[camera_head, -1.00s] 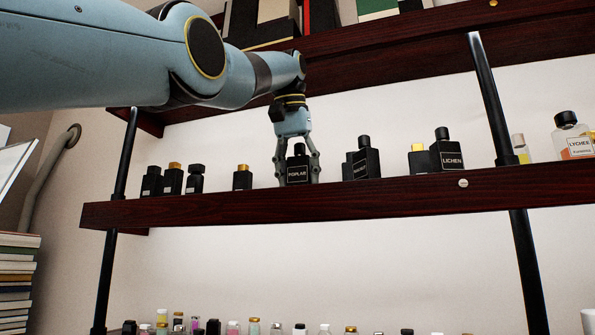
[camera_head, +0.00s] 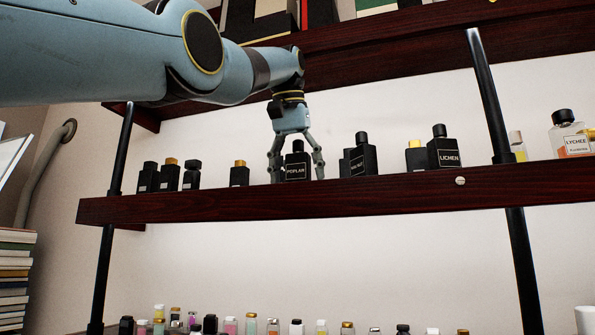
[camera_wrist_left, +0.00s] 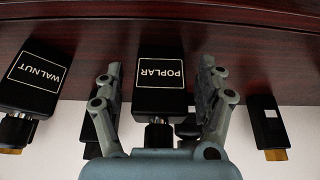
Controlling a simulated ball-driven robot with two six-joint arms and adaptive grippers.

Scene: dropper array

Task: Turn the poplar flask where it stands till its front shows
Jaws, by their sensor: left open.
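The poplar flask (camera_head: 297,163) is a black bottle with a black cap, upright on the dark wood middle shelf. Its POPLAR label faces the head camera. My left gripper (camera_head: 296,171) hangs over it from above, open, with one finger on each side. In the left wrist view the flask (camera_wrist_left: 160,82) lies between the open fingers of the left gripper (camera_wrist_left: 161,84), with a gap visible on both sides. Its POPLAR lettering shows there too. My right gripper is in neither view.
The walnut flask (camera_head: 363,157) stands to the right, and the lichen flask (camera_head: 444,150) further right. A gold-capped black bottle (camera_head: 239,175) and several black bottles stand to the left. The shelf (camera_head: 330,193) has a front edge close below. Another shelf is above.

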